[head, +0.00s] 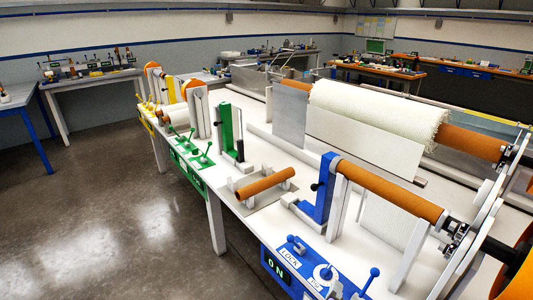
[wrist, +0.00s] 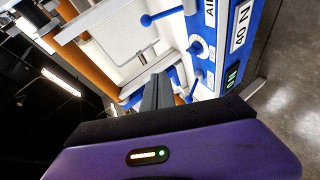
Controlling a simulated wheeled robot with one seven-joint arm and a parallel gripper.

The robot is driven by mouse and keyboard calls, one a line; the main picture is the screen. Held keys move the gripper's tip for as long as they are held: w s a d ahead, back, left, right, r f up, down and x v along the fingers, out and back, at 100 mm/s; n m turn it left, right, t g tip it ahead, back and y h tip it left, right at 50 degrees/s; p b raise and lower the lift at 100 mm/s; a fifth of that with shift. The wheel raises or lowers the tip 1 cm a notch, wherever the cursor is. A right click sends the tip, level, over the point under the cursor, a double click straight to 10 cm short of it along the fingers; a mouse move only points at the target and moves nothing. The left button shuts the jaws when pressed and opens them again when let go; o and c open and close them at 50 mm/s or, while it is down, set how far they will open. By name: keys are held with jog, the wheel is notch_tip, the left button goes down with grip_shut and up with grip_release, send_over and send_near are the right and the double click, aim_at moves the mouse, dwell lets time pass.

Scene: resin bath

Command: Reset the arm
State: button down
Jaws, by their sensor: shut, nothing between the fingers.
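My gripper (wrist: 158,88) shows in the wrist view, with its purple body across the bottom and its dark fingers together and empty. It points toward the blue control panel (wrist: 205,50) with its levers and white labels. No contact between fingers and panel can be made out. I cannot make out my gripper in the head view. There the same kind of blue panel (head: 308,262) with levers and an "ON" display sits at the bench's front edge.
A long white bench (head: 262,222) carries orange rollers (head: 390,193), a roll of white fabric (head: 375,120), a blue post (head: 325,190), a green post (head: 226,130) and a short orange roller (head: 264,184) on a stand. Open grey floor (head: 90,225) lies to the left.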

jog(key=s+a+m+t+y, duration=0.1)
jog(key=s+a+t+y, duration=0.15)
jog(key=s+y, duration=0.2)
jog(key=s+a+t+y, duration=0.1)
jog(key=s+a+y, duration=0.25)
jog(key=s, duration=0.25)
jog(key=s+d+r+m, duration=0.2)
jog(key=s+d+m, duration=0.2)
jog(key=s, duration=0.8)
jog(key=s+d+r+m+h, duration=0.1)
jog(key=s+d, duration=0.4)
jog(key=s, duration=0.7)
jog(key=r+m+g, duration=0.1)
jog(key=m, duration=0.1)
jog(key=shift+s+m+h, duration=0.3)
jog(key=shift+s+m, duration=0.1)
